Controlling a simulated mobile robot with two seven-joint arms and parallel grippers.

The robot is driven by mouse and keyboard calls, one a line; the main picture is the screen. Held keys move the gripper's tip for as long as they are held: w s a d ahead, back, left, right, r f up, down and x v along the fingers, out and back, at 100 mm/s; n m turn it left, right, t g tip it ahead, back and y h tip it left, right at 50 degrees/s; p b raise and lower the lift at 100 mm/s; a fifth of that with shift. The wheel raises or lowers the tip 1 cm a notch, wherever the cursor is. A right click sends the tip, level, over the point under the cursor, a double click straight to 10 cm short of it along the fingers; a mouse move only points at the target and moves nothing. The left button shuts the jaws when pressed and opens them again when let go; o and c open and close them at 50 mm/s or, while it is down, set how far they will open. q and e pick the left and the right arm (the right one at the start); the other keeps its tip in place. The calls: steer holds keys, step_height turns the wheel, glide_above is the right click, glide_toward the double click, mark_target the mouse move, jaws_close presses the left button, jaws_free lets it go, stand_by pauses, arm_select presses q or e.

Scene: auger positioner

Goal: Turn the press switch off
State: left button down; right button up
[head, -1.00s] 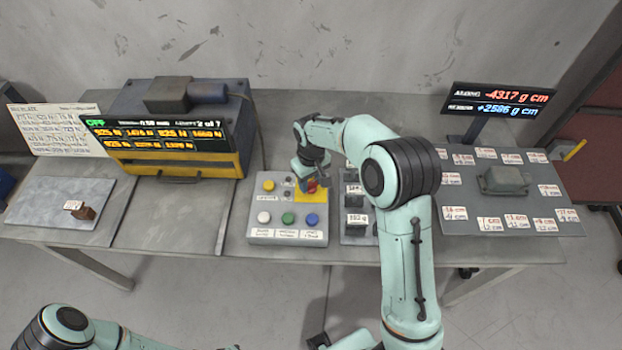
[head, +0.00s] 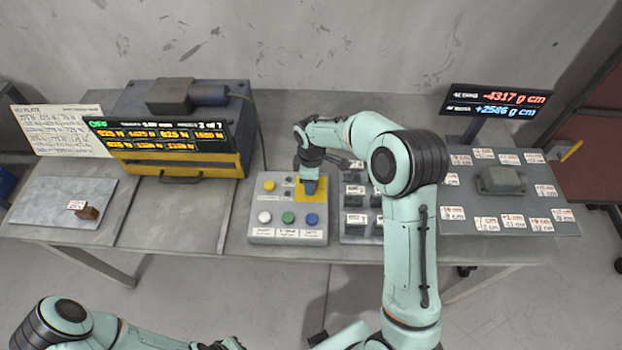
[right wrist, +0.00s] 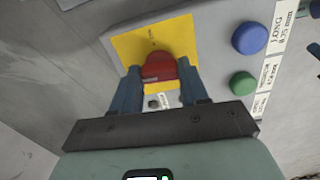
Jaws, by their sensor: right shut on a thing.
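The press switch is a red knob (right wrist: 160,68) on a yellow plate (right wrist: 178,32), which shows on the grey control box (head: 257,238) in the head view. My right gripper (head: 310,187) points down over the yellow plate and hides the knob there. In the right wrist view its two blue fingers (right wrist: 159,70) sit on either side of the red knob, shut on it. The press display (head: 165,138) shows green text at its top left that reads like OFF. My left arm shows at the bottom left; its gripper (head: 228,344) is cut off by the frame edge.
The box also carries a yellow button (head: 269,186) and white (head: 264,217), green (head: 288,217) and blue (head: 312,219) buttons. A rack of dark weights (head: 355,202) stands just right of it. The press (head: 200,100) stands behind left.

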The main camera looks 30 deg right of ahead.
arm_select(q)
steer(key=shift+w+r, duration=0.15)
arm_select(e)
steer(key=shift+n, duration=0.7)
steer(key=o, duration=1.1)
steer(key=shift+c, duration=0.2)
arm_select(q)
steer(key=shift+w+r+p, duration=0.55)
steer(key=shift+r, duration=0.1)
arm_select(e)
step_height(320, 180, up, 14)
steer(key=shift+f, duration=0.25)
steer(key=shift+f, duration=0.1)
